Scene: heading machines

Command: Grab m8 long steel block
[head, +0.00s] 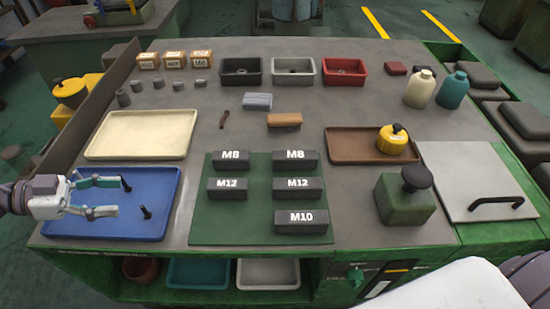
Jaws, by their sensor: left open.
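Two dark steel blocks labelled M8 lie at the back of a green mat (260,222): a left M8 block (230,161) and a right M8 block (296,160). My left gripper (119,197) is open and empty, over the blue tray, to the left of the mat and apart from every block. My right gripper is out of view.
To the mat's right are a brown tray (350,147) with a yellow container (393,140) and a dark green canister (404,199). Bare table surrounds the mat.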

